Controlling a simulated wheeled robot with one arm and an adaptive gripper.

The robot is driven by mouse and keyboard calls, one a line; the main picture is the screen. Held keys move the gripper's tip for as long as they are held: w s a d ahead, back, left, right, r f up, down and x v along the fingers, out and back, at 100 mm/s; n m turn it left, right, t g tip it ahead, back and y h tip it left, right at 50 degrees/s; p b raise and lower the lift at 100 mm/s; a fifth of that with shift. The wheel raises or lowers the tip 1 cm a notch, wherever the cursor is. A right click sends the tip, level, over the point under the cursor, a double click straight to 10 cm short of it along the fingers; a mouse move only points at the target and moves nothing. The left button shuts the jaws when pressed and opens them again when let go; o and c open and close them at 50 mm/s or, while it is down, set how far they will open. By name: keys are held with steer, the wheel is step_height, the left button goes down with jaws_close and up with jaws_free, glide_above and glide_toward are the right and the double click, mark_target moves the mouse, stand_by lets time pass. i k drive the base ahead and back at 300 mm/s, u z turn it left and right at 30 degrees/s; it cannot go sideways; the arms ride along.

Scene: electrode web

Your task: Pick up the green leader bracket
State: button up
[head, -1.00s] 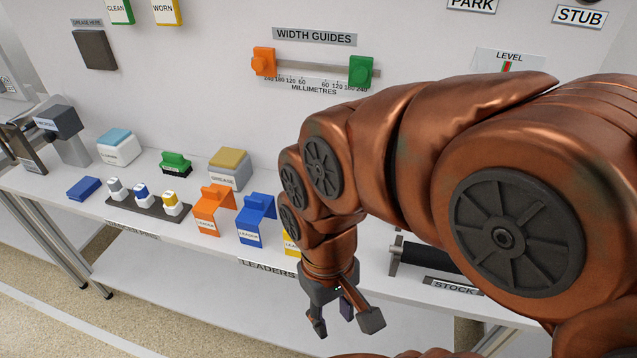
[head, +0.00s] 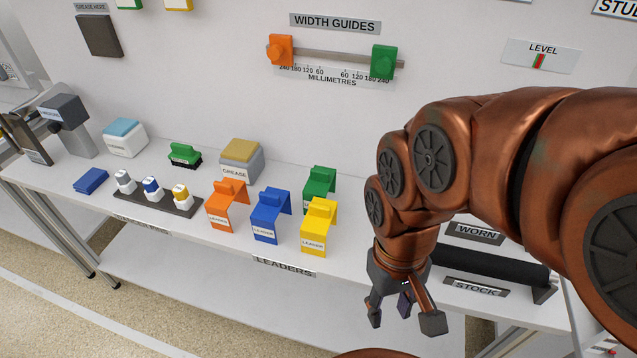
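The green leader bracket (head: 319,183) stands on the bench behind the yellow leader bracket (head: 318,228), which hides its lower part. The blue leader bracket (head: 268,216) and the orange leader bracket (head: 227,205) stand to the left at the bench's front edge. My gripper (head: 404,322) points down in front of the bench edge, to the right of the brackets and apart from them. Its fingers are spread, with nothing between them.
A dark roller (head: 490,266) lies to the right, behind the stock label (head: 475,287). The width guides rail (head: 335,57) is on the wall above.

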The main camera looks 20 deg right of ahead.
mark_target(321, 180)
steer(key=k, duration=1.2)
steer(key=u, duration=0.8)
steer(key=i, duration=1.25)
steer(key=z, duration=0.55)
